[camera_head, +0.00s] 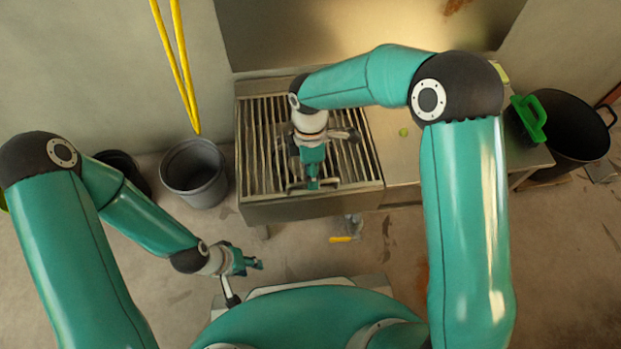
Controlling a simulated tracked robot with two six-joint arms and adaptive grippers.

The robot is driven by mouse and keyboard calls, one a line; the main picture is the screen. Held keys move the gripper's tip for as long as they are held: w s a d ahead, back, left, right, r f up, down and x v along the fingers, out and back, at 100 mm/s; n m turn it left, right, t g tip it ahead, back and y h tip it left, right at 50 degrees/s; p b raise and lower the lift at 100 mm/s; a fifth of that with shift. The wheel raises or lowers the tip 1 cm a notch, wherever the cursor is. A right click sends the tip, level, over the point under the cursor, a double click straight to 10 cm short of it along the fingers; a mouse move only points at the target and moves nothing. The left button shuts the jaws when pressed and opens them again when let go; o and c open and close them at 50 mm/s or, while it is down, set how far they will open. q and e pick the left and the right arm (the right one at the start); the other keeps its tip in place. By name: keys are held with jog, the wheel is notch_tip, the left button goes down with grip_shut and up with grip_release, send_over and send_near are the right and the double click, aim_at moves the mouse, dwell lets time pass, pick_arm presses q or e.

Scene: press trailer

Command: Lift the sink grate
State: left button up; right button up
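The sink grate (263,150) is a panel of parallel metal bars lying over the left part of the metal sink unit (300,208). A bar-like handle (296,186) shows near its front edge. My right gripper (313,184) points down at the front of the grate, right at this handle. Its fingertips are small and overlap the handle, so I cannot tell whether they grip it. My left gripper (257,264) hangs apart from the grate, in front of and below the sink, with nothing visible in it. Its finger opening is unclear.
A grey bucket (194,174) stands on the floor left of the sink. A yellow strap (177,65) hangs above it. A green-handled item (528,118) and a large black pot (568,128) are further right. A yellow-handled valve (341,239) sits below the sink.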

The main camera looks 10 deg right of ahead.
jog(key=shift+s+f, duration=0.1)
jog(key=shift+f, duration=0.4)
grip_shut()
